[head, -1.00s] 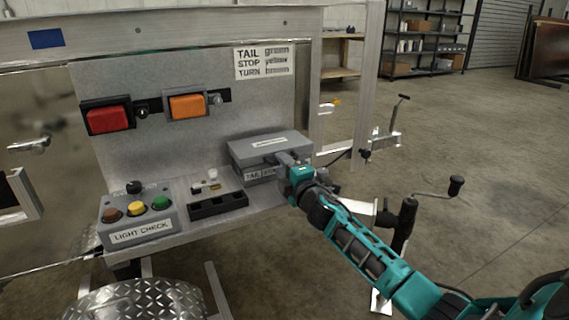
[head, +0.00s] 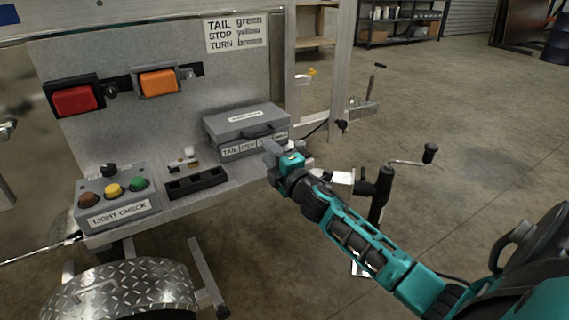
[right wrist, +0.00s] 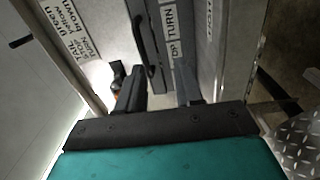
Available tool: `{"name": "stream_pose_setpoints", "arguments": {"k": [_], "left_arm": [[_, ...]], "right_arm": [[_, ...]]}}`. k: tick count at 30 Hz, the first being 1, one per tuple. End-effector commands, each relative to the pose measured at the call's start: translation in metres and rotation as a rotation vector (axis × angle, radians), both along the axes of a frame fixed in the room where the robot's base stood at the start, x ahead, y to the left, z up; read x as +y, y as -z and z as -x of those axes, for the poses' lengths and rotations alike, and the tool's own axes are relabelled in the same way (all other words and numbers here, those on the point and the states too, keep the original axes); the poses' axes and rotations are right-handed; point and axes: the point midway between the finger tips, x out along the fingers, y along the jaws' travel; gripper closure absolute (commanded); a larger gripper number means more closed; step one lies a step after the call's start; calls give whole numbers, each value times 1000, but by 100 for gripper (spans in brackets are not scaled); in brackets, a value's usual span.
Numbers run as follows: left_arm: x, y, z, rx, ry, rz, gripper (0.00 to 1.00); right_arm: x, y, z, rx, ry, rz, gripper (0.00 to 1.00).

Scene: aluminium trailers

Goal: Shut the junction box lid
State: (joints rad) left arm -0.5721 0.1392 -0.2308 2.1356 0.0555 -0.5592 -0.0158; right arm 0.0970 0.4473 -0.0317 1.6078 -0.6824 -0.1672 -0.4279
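The grey junction box (head: 228,150) sits at the right end of the trailer's shelf, with labels along its front. Its lid (head: 225,122), with a dark handle (head: 258,131), lies down over the box; I cannot tell whether it is fully seated. My right gripper (head: 270,152) is just in front of the box's right front, below the handle. In the right wrist view, the gripper (right wrist: 160,88) has its fingers apart with nothing between them. The lid handle (right wrist: 146,45) and the TURN label (right wrist: 171,18) show just beyond the fingertips. My left gripper is out of view.
A LIGHT CHECK box (head: 118,200) with coloured buttons and a black tray (head: 196,183) stand left of the junction box. Red (head: 76,98) and orange (head: 158,81) lamps are on the panel. A crank jack (head: 380,190) stands right of my right gripper.

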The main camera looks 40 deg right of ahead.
Motion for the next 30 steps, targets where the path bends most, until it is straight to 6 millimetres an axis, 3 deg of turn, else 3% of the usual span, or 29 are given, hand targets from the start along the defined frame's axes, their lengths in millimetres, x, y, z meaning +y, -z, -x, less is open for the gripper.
{"name": "stream_pose_setpoints", "arguments": {"k": [6, 12, 30], "left_arm": [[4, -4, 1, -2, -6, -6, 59], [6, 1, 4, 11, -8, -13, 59], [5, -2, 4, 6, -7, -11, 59]], "right_arm": [[5, -2, 39, -4, -2, 0, 65], [8, -1, 62, -8, -2, 1, 65], [8, -2, 69, -11, -2, 3, 65]]}}
